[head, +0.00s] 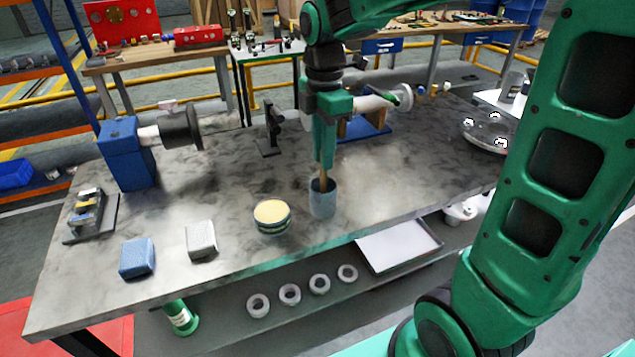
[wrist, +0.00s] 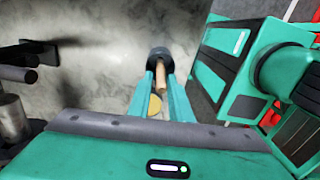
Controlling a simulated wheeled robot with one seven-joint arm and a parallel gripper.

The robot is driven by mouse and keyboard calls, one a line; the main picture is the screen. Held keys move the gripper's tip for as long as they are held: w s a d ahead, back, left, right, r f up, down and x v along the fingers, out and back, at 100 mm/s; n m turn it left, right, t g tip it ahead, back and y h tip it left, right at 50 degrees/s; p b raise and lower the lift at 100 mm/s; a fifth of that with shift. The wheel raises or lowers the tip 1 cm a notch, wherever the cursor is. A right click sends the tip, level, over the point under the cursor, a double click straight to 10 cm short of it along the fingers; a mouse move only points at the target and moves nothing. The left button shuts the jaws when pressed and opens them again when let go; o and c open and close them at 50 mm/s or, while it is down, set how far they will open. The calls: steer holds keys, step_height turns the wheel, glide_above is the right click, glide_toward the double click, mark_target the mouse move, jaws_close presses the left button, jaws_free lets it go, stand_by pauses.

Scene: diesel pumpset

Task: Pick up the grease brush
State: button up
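The grease brush (head: 323,174) stands in a grey-blue cup (head: 323,201) near the front edge of the workbench. Only its wooden handle shows; its lower end is hidden in the cup. My gripper (head: 324,166) points straight down over the cup, with its fingertips around the upper handle. In the wrist view the handle (wrist: 162,77) lies between my two green fingers (wrist: 161,87), above the dark-rimmed cup (wrist: 157,53). The gap between fingers and handle is narrow, and I cannot tell whether they touch it.
A round tin with a yellow top (head: 272,213) stands just left of the cup. A grey block (head: 201,239) and a blue block (head: 137,258) lie farther left. A black stand (head: 270,130) and a blue-based machine part (head: 127,153) are behind. The bench right of the cup is clear.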

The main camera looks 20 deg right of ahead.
mark_target(323, 192)
steer(key=shift+f, duration=3.95)
jaws_close()
